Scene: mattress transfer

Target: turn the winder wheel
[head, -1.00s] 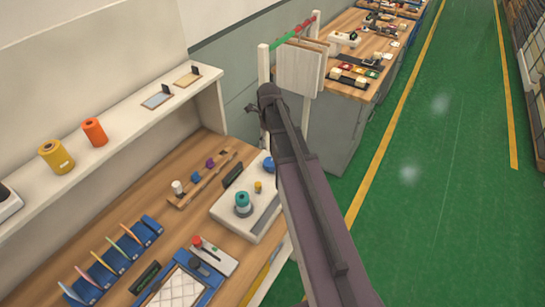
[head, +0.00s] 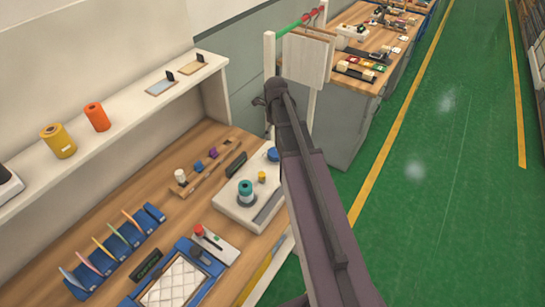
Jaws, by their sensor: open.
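The winder is a white box (head: 235,212) on the wooden bench, with a teal spool (head: 246,189) and a small yellow piece (head: 262,176) on top. A blue round part (head: 272,154) at its far right corner looks like the wheel, partly hidden by my arm. My gripper (head: 259,101) shows only as a small dark part at the arm's far end, left of the wrist. It is open and appears above and beyond the winder in the picture, apart from it. My arm hides the winder's right edge.
A shelf (head: 140,97) with yellow and orange thread cones runs along the wall. A blue frame with a quilted pad (head: 176,283) and a blue rack (head: 115,243) stand nearer on the bench. A post stand with a hanging panel (head: 306,57) is beyond. Green floor lies right.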

